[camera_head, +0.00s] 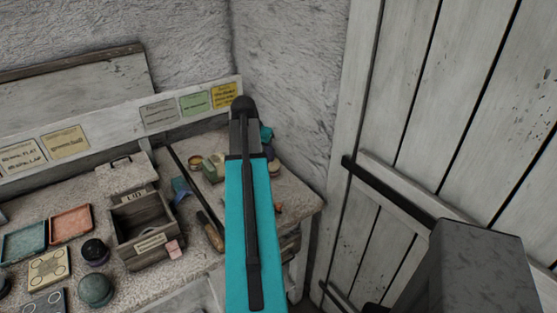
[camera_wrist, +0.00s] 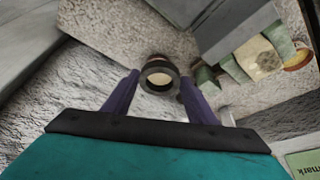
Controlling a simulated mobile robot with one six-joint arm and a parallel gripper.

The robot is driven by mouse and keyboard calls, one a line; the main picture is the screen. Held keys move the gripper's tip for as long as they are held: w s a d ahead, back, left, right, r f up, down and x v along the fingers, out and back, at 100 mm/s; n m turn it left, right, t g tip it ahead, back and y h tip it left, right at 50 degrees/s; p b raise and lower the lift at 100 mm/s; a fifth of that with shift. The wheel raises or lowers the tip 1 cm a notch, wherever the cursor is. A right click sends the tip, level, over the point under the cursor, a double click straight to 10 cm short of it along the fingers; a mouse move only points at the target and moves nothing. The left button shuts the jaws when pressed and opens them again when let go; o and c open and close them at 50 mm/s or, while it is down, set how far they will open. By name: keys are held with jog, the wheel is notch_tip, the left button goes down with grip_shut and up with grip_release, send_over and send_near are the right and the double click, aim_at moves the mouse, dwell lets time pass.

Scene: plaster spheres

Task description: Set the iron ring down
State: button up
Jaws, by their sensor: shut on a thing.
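The iron ring (camera_wrist: 160,70) is a dark, round, open band, seen in the wrist view between the purple fingers of my gripper (camera_wrist: 157,86). The gripper is shut on it. Pale surface shows through the ring's hole. I cannot tell how far the ring is from the bench top. In the head view my teal arm hides the ring and most of the gripper. The speckled stone bench (camera_head: 299,207) lies below and around the arm.
A wooden box (camera_head: 143,228), a red tray (camera_head: 71,223), a teal tray (camera_head: 24,243) and a greenish sphere (camera_head: 95,289) stand on the bench at left. Small green blocks (camera_wrist: 237,68) and a yellow-rimmed dish (camera_wrist: 298,59) lie near the ring. A plank door (camera_head: 440,110) stands at right.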

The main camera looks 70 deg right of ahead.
jog(key=w+a+r+n+t+y+b, duration=0.1)
jog(key=w+a+r+n+t+b, duration=0.2)
jog(key=w+a+n, duration=1.4)
jog(key=w+a+r+y, duration=0.1)
jog(key=w+a, duration=0.4)
jog(key=a, duration=1.1)
jog(key=w+a+r+n+t+y, duration=0.1)
jog(key=w+a, duration=0.5)
jog(key=a, duration=0.9)
jog(key=w+a+r+y, duration=0.1)
jog(key=w+a, duration=0.5)
jog(key=a, duration=1)
jog(key=shift+w+a+r+n+t, duration=0.2)
jog(key=shift+a+r+n+t, duration=0.1)
jog(key=shift+t, duration=0.1)
jog(key=shift+d, duration=0.15)
